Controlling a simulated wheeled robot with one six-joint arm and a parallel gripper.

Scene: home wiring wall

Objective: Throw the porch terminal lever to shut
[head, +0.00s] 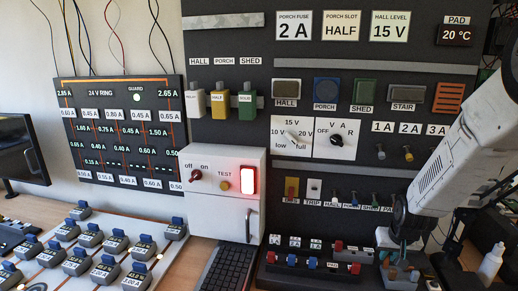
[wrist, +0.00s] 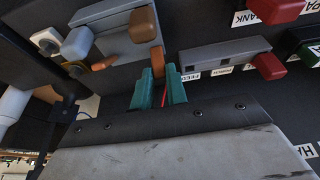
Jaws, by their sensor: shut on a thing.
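My gripper (wrist: 160,88) has teal fingers shut on a thin red wire (wrist: 164,97). In the head view my gripper (head: 402,250) is low at the right. Just past the fingertips in the wrist view is a grey terminal block (wrist: 115,35) with an orange lever (wrist: 157,60) at its near right end. A second orange lever (wrist: 103,63) lies flatter on its left. I cannot tell whether the fingertips touch the block. The block shows small in the head view (head: 403,273). I cannot read which lever is the porch one.
In the wrist view a long grey block (wrist: 225,55) with small labels and a red end (wrist: 268,66) is close on the right. A grey knob (wrist: 77,43) is on the left. The head view shows a white box with a lit red switch (head: 248,180) and a bottle (head: 490,263).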

